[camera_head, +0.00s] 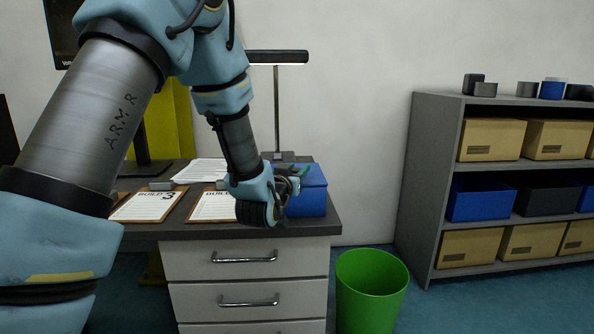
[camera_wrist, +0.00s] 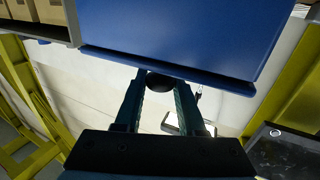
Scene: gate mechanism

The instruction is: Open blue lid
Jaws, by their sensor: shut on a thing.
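A blue box (camera_head: 308,200) stands at the right end of the dark desk top (camera_head: 325,223). Its blue lid (camera_wrist: 185,35) fills the upper middle of the wrist view, with a raised edge facing my gripper. My gripper (camera_wrist: 161,82) is shut on a round dark knob (camera_wrist: 160,86) at the lid's edge. In the head view my gripper (camera_head: 297,177) is at the box's left side, and my wrist hides part of the box. I cannot tell from the head view how far the lid is raised.
A green bin (camera_head: 370,285) stands right of the desk drawers (camera_head: 245,257). A grey shelf (camera_head: 425,180) with boxes is farther right. Clipboards (camera_head: 148,206) lie left of my gripper. A desk lamp (camera_head: 277,100) rises behind the box.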

